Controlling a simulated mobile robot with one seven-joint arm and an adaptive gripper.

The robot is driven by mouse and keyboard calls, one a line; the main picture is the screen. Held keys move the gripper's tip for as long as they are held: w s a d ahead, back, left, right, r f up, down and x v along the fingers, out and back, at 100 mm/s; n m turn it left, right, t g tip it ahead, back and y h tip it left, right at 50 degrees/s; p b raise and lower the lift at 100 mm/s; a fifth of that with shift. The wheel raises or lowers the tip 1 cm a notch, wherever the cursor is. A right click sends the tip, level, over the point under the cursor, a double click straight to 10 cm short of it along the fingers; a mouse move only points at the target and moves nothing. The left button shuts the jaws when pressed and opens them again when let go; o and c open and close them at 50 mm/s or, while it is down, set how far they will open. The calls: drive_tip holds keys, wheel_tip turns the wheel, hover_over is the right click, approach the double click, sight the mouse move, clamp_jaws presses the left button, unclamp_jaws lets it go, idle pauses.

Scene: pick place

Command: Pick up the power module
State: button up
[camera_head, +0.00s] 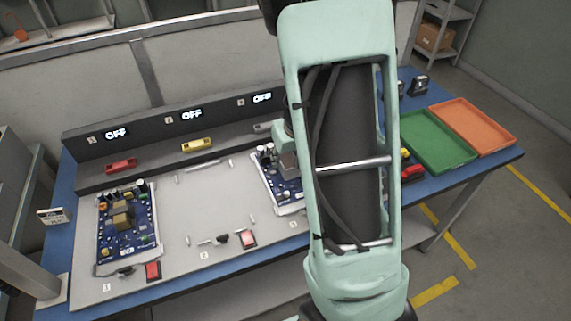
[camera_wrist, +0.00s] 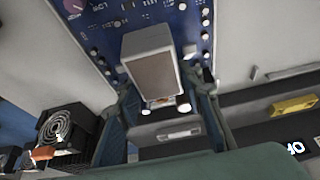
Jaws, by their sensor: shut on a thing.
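In the wrist view, a grey box-shaped part with a brownish face (camera_wrist: 152,72), which appears to be the power module, stands over a blue circuit board (camera_wrist: 190,25). My gripper (camera_wrist: 163,95) is shut on it, one finger on each side. Their exact contact is hard to see. In the head view, the blue board (camera_head: 289,192) lies at the right station of the grey work panel (camera_head: 215,220), partly hidden behind my arm. A second blue board (camera_head: 145,225) with tan blocks lies at the left station.
A green tray (camera_head: 473,157) and an orange tray (camera_head: 513,139) lie at the table's right end. A dark ledge with OFF displays (camera_head: 191,115) runs along the back, bearing a red part (camera_head: 121,165) and a yellow part (camera_head: 198,145). The middle station holds no board.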

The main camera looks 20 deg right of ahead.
clamp_jaws()
drive_tip(key=shift+w+r, duration=0.1)
drive_tip(key=shift+r, duration=0.05)
